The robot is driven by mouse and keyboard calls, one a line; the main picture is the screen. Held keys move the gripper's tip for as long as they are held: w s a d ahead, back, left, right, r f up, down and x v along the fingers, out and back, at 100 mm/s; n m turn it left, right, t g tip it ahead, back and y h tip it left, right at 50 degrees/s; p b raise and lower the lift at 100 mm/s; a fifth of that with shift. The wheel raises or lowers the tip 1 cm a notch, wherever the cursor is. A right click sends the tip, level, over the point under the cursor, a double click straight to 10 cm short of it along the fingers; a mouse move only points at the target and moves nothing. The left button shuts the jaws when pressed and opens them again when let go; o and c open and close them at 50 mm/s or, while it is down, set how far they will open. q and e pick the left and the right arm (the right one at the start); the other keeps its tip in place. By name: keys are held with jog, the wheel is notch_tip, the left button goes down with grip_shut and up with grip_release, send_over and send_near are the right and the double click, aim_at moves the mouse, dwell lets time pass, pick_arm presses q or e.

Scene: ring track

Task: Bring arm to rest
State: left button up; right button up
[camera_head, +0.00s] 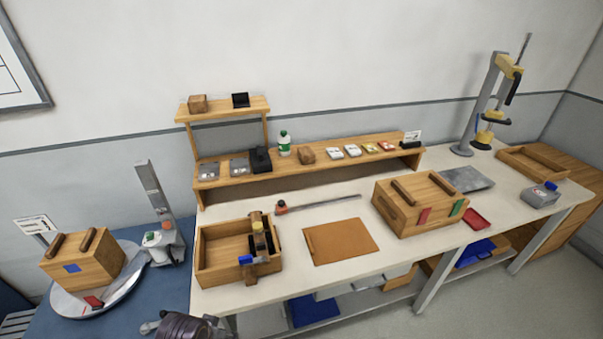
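Neither of my grippers can be made out in the head view. A dark ribbed shape with a small metallic piece beside it (188,327) is cut off by the bottom edge, and I cannot tell what it is. An open wooden box (215,282) stands on the left of the workbench (355,290), with yellow, black and blue-tipped items at its right side. A brown mat (340,241) lies to its right. A closed wooden box (400,218) with two handles stands farther right, with red and green patches on its front.
A two-level wooden shelf (330,165) with small items lines the back. A handled box (82,262) sits on a round plate (120,294) at left. A grey post (158,200) stands beside it. A tall stand (487,100) and shallow tray (532,163) are at right.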

pick_arm(q)
jog(key=s+f+g+b, duration=0.1)
jog(key=s+f, duration=0.1)
jog(key=f, duration=1.3)
jog(key=s+f+b, duration=0.1)
jog(key=s+f, duration=0.2)
jog(key=f, duration=1.3)
jog(key=s+a+f+b, duration=0.1)
jog(key=s+a+f, duration=0.1)
jog(key=s+f, duration=0.8)
jog(key=s+a+f+g, duration=0.1)
jog(key=s+a+f, duration=0.1)
jog(key=s+f, duration=0.7)
jog(key=shift+s+a+f+b, duration=0.15)
jog(key=shift+s+f+b, duration=0.25)
jog(key=shift+s, duration=0.7)
pick_arm(e)
notch_tip(320, 180, down, 4)
jog(key=shift+r, duration=0.15)
jog(key=shift+d, duration=0.1)
jog(key=shift+c, duration=0.5)
